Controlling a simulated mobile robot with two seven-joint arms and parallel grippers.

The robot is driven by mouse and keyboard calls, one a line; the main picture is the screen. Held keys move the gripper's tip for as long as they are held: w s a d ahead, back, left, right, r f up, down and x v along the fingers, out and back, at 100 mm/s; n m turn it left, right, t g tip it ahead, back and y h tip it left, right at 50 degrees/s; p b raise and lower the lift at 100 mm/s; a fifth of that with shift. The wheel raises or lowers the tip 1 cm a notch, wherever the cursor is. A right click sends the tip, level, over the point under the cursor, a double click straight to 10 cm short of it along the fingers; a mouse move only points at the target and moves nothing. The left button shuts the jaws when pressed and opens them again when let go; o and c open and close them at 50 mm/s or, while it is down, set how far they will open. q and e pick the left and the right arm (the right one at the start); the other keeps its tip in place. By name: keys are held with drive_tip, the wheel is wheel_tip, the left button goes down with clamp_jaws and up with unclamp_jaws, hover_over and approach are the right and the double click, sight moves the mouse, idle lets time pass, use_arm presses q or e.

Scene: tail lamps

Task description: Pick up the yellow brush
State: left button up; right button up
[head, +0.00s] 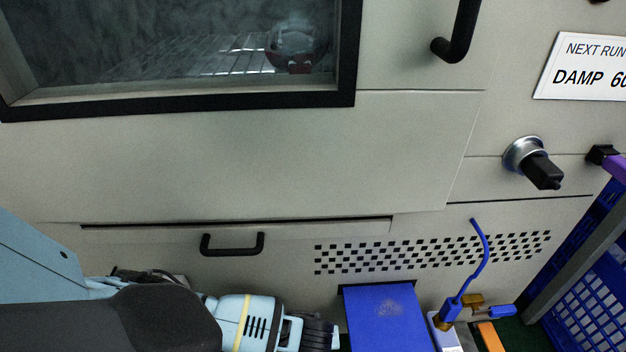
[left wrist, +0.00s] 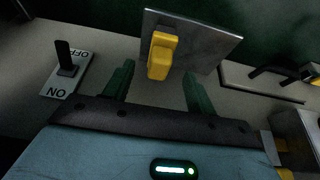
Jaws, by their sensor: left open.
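In the left wrist view a yellow block-like piece (left wrist: 162,55) stands out from a grey metal plate (left wrist: 205,35). It may be the yellow brush, but no bristles show and I cannot tell for sure. My left gripper (left wrist: 160,73) is open, with its two dark green fingers on either side of the yellow piece's lower end. Nothing is clearly held, and I cannot tell how far the piece is from the fingers. In the head view my left arm comes in at the lower left, and its fingers are not visible. My right gripper is in neither view.
The head view shows a pale cabinet with a window, a drawer handle (head: 232,244) and a black knob (head: 541,170). A blue panel (head: 385,318), a blue hose (head: 481,255) and a blue crate (head: 590,300) stand low right. An ON/OFF switch (left wrist: 67,68) is at left in the wrist view.

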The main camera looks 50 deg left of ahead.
use_arm(q)
drive_tip(key=b+x, duration=0.2)
drive_tip(key=x, duration=0.1)
drive_tip(key=shift+a+f, duration=0.1)
drive_tip(key=shift+f, duration=0.25)
drive_tip(key=shift+w+a+f+b, duration=0.15)
drive_tip(key=shift+w+f+b, duration=0.05)
drive_tip(key=shift+f+b, duration=0.35)
drive_tip(key=c, duration=1.1)
drive_tip(key=shift+c, duration=0.3)
drive_tip(key=shift+r, duration=0.1)
